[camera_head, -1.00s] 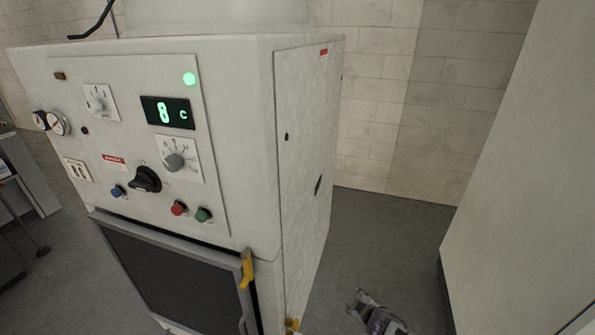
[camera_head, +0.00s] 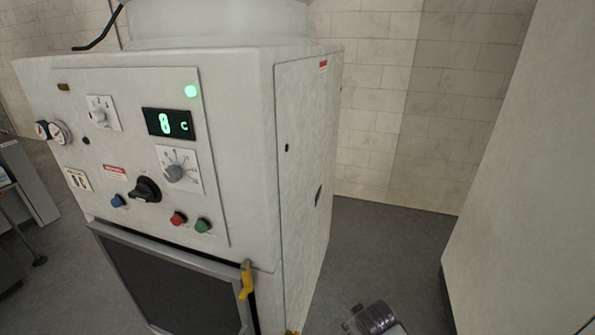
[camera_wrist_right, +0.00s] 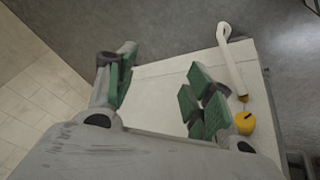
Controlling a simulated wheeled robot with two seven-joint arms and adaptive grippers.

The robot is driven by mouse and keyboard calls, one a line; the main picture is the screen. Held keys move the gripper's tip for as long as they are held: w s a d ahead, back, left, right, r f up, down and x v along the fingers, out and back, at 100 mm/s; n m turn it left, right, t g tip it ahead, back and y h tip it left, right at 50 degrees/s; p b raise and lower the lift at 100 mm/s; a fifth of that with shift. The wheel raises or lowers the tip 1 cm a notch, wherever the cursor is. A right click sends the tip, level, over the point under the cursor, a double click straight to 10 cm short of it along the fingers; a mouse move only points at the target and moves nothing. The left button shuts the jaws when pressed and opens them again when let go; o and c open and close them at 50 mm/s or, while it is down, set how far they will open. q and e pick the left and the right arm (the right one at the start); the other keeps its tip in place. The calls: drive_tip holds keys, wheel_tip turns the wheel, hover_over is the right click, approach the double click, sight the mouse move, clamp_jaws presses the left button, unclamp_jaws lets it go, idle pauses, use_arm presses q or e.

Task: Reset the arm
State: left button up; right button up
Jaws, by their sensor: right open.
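My right arm shows at the bottom of the head view; its fingers are barely seen there. In the right wrist view my right gripper (camera_wrist_right: 158,88) is open, its two green-padded fingers apart with nothing between them. The washer (camera_head: 306,190) stands left of my right arm, with a lit green display (camera_head: 168,123), a black rotary switch (camera_head: 146,189), and red (camera_head: 178,218) and green (camera_head: 203,225) buttons. Its dark-windowed door (camera_head: 170,285) looks closed, with a yellow latch (camera_head: 246,281) at its upper right corner. My left gripper is out of view.
A large pale cabinet (camera_head: 525,180) stands close on the right. A grey unit (camera_head: 30,185) is at far left.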

use_arm(q)
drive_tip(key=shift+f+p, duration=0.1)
drive_tip(key=shift+p, duration=0.4)
use_arm(e)
drive_tip(key=s+f+m+g, duration=0.1)
drive_tip(key=s+f, duration=0.2)
drive_tip(key=s, duration=0.3)
drive_tip(key=s+f+m+g, duration=0.1)
drive_tip(key=s+f, duration=0.2)
drive_tip(key=s, duration=0.4)
drive_tip(key=s+f+m+g+y, duration=0.1)
drive_tip(key=s+f, duration=0.2)
drive_tip(key=s, duration=0.3)
drive_tip(key=shift+s, duration=0.2)
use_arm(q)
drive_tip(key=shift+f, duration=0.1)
use_arm(e)
drive_tip(key=shift+f, duration=0.15)
